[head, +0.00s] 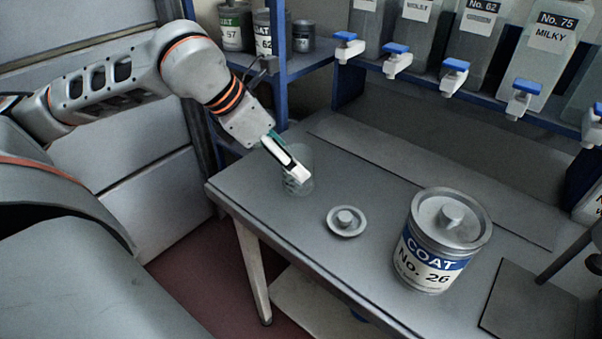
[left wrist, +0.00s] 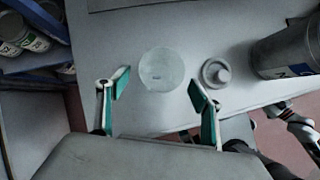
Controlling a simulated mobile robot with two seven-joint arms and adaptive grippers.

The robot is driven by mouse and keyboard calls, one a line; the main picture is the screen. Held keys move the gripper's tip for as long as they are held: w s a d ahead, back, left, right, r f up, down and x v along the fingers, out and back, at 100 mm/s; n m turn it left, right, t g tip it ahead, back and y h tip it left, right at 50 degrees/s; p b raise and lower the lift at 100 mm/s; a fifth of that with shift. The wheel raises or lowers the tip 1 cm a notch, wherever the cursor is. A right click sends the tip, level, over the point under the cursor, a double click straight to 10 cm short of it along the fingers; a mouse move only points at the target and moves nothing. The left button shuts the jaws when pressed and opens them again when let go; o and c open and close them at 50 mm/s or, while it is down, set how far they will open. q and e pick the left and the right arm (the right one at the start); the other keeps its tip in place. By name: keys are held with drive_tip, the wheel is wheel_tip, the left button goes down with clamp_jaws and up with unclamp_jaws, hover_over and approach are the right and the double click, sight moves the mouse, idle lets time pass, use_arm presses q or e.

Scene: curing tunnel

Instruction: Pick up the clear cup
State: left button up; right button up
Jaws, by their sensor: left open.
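The clear cup (head: 304,158) stands on the grey table near its left end and is hard to see against it. It shows as a pale round shape in the left wrist view (left wrist: 162,69). My left gripper (head: 293,174) reaches down at the cup and overlaps it in the head view. In the left wrist view its two open fingers (left wrist: 160,90) stand apart, with the cup between and slightly beyond their tips. No grip on the cup is visible. Part of my right arm seems to show at the lower right (left wrist: 298,132); its jaws are unclear.
A small grey lid (head: 346,221) lies right of the cup. A large can marked COAT No. 26 (head: 437,250) stands farther right. Shelves with cans (head: 235,27) and blue-tapped dispensers (head: 397,58) are behind. The table's front edge (head: 300,262) is close.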

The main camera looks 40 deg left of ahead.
use_arm(q)
drive_tip(key=x, duration=0.4)
drive_tip(key=shift+w+f+b, duration=0.25)
drive_tip(key=shift+f+b, duration=0.05)
drive_tip(key=shift+f, duration=0.1)
drive_tip(key=c, duration=1.1)
drive_tip(key=shift+o, duration=0.2)
use_arm(e)
drive_tip(key=shift+w+d+r, duration=0.1)
drive_tip(key=shift+w+r, duration=0.1)
drive_tip(key=shift+w, duration=0.35)
use_arm(q)
drive_tip(key=shift+r, duration=0.15)
use_arm(e)
drive_tip(key=shift+s+f, duration=0.1)
drive_tip(key=shift+s, duration=0.15)
